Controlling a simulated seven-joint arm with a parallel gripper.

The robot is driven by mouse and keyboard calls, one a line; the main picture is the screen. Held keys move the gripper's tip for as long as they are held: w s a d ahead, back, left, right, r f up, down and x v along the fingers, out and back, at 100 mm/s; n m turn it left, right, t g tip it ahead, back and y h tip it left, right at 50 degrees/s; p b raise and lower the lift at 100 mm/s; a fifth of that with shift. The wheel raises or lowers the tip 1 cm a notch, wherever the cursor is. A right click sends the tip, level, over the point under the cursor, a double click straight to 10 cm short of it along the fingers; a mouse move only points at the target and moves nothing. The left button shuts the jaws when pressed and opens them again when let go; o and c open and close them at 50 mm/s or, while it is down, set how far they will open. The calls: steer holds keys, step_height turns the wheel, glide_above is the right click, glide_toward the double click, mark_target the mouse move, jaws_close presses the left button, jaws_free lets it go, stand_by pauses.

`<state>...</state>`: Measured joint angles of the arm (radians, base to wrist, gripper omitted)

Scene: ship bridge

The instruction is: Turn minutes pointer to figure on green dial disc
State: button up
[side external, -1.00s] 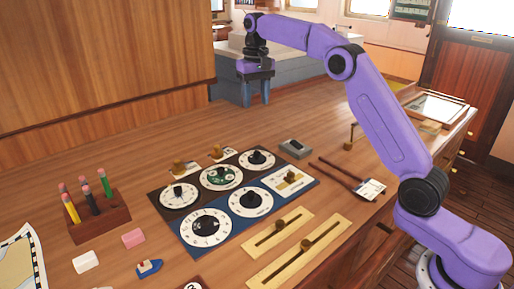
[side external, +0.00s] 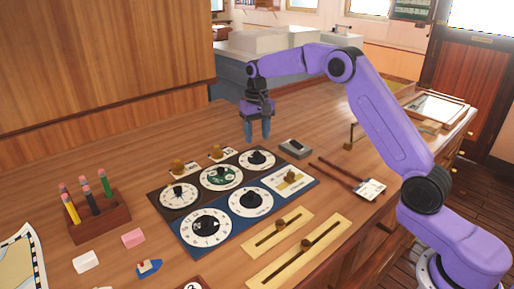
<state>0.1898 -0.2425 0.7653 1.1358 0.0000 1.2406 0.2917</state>
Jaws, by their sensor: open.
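The green dial disc (side external: 221,176) is set in a white ring on the dark panel, in the middle of its back row. A small black pointer knob (side external: 220,172) stands on it; its exact direction and the figures are too small to read. Other white dials with black knobs sit around it, one at the back right (side external: 257,160) and one at the left (side external: 180,194). My gripper (side external: 257,132) is open and empty, fingers pointing down. It hangs above the table, behind and to the right of the green dial, touching nothing.
Two brass knobs on small cards (side external: 179,168) stand just behind the panel. A grey box (side external: 295,148) lies to its right. Two slider boards (side external: 299,248) lie in front.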

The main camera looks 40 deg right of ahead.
mark_target(257, 152)
steer(key=shift+f, duration=2.7)
steer(key=shift+c, duration=0.4)
jaws_close()
